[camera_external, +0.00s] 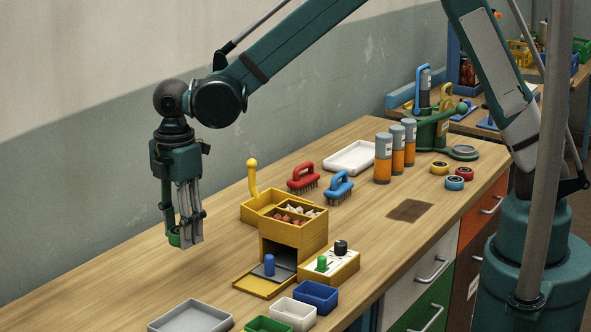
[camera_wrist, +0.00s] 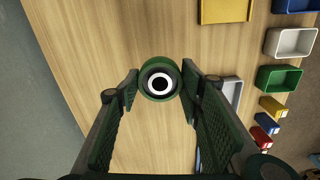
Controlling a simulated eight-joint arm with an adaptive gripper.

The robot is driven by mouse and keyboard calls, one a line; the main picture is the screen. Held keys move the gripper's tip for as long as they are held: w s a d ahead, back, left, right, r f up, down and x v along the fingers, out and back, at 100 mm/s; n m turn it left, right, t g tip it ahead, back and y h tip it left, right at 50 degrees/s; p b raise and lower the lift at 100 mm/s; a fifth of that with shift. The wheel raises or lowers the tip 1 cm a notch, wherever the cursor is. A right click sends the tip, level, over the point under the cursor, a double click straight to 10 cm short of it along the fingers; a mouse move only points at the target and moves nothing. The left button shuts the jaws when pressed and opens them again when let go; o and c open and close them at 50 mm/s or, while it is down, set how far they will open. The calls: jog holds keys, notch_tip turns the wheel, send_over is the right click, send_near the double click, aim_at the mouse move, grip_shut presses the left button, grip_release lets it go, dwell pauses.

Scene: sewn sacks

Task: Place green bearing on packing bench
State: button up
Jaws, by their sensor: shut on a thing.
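The green bearing (camera_external: 174,238) is a small green ring at the tips of my gripper (camera_external: 187,238). In the wrist view the green bearing (camera_wrist: 145,89) shows its pale inner ring and dark bore, between the two fingertips (camera_wrist: 160,80). My gripper points down and is shut on it, over the left part of the wooden bench (camera_external: 110,270). The bearing looks clear of the bench top; the exact height is hard to tell. Bare wood (camera_wrist: 95,40) lies beneath it in the wrist view. I cannot tell from any label which surface is the packing bench.
A yellow box unit (camera_external: 300,238) stands right of my gripper. A grey tray (camera_external: 190,318) and small bins, including a blue one (camera_external: 316,296), line the front. Yellow (camera_external: 439,168), red (camera_external: 464,173) and blue (camera_external: 454,184) bearings lie farther right. A second bench (camera_external: 480,128) stands behind.

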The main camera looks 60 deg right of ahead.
notch_tip(320, 180, up, 10)
jog(key=shift+f, duration=0.25)
jog(key=w+d+m, duration=0.2)
jog(key=w+d, duration=0.1)
jog(key=d, duration=0.9)
jog(key=w+d+m, duration=0.2)
jog(key=w+d, duration=0.2)
jog(key=d, duration=0.7)
jog(key=s+d+m, duration=0.2)
jog(key=d+m, duration=0.3)
jog(key=d, duration=2.1)
jog(key=m+b, duration=0.1)
jog(key=m, duration=0.8)
send_over(428, 181)
notch_tip(428, 181, down, 10)
jog(key=shift+a+f, duration=0.1)
jog(key=shift+f, duration=0.45)
jog(key=shift+f, duration=2.95)
